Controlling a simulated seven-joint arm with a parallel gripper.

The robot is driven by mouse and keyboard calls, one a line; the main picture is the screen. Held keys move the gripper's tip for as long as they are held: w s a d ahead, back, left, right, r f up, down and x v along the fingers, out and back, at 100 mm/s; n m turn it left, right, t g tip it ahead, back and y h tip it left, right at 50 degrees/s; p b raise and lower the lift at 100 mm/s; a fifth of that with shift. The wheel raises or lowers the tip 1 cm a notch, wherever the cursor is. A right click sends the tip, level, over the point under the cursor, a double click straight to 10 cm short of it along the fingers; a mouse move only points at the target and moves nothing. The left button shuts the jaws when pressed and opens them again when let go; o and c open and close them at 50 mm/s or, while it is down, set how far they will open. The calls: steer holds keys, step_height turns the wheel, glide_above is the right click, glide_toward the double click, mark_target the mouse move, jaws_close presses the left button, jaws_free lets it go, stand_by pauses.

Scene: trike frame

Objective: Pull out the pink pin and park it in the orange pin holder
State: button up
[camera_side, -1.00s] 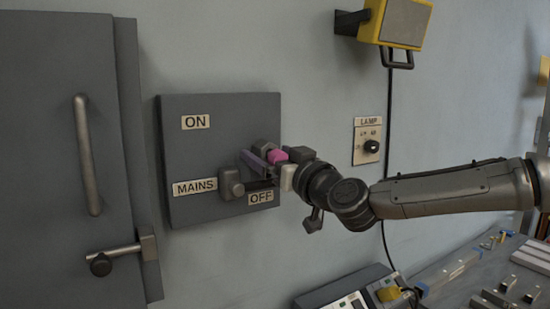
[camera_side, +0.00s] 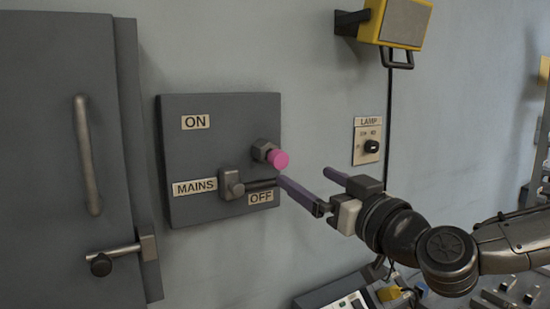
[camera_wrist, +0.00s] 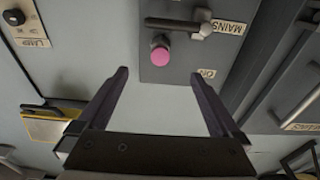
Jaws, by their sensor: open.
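The pink pin (camera_side: 279,160) sits in a dark socket (camera_side: 262,149) on the right side of the grey mains panel (camera_side: 220,115), its round head sticking out. In the wrist view the pink head (camera_wrist: 160,56) shows beyond and between my fingertips. My gripper (camera_side: 305,177) is open and empty. It is apart from the pin, to its right and slightly lower in the side view. Its two purple fingers also show spread in the wrist view (camera_wrist: 160,73). I cannot make out an orange pin holder in either view.
The mains lever (camera_side: 233,184) lies beside the OFF label, below the pin. A lamp switch (camera_side: 370,146) and a yellow floodlight (camera_side: 402,22) are on the wall. A grey cabinet (camera_side: 55,150) stands at left. A console (camera_side: 345,292) is below my gripper.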

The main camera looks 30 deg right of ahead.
mark_target(271, 151)
steer(key=shift+c, duration=0.2)
steer(key=shift+w, duration=0.25)
steer(key=shift+c, duration=1.2)
steer(key=w, duration=0.4)
steer(key=shift+r, duration=0.25)
steer(key=shift+c, duration=0.8)
steer(key=shift+w, duration=0.15)
steer(key=shift+w, duration=0.1)
steer(key=shift+w+r, duration=0.15)
steer(key=shift+w, duration=1.3)
steer(key=shift+w+r, duration=0.15)
steer(key=shift+w, duration=1.35)
steer(key=shift+w+r, duration=0.15)
steer(key=shift+w, duration=1.3)
jaws_close()
